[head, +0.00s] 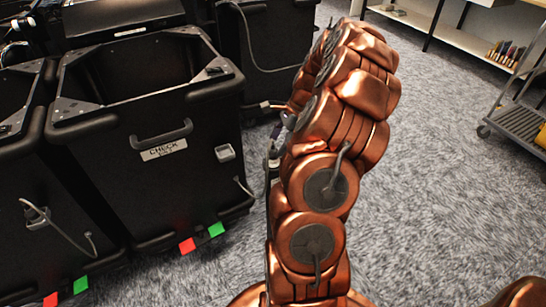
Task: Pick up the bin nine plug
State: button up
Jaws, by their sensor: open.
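I cannot read a bin nine label, so I cannot tell which plug is bin nine's. A plug (35,213) with a grey cable sits on the front of the left black bin (45,165). The middle black bin (100,180) reads CHECK and has a pale fitting (225,153) on its front. A small plug-like piece (265,105) shows beside my copper arm, at the back bin. My gripper (274,150) is mostly hidden behind my arm; only small dark and grey parts show near the CHECK bin's right side. Its fingertips are hidden, and I see nothing held.
A black bin (268,45) with a looping grey cable stands behind. Red and green floor markers lie before the front bins. Grey carpet is clear at right, with a wheeled cart (520,125) at the edge and a shelf (450,35) behind.

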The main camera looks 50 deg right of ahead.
aim_at(275, 150)
jog(key=x, duration=0.5)
jog(key=shift+w+d, duration=0.1)
grip_shut()
dwell(0.5)
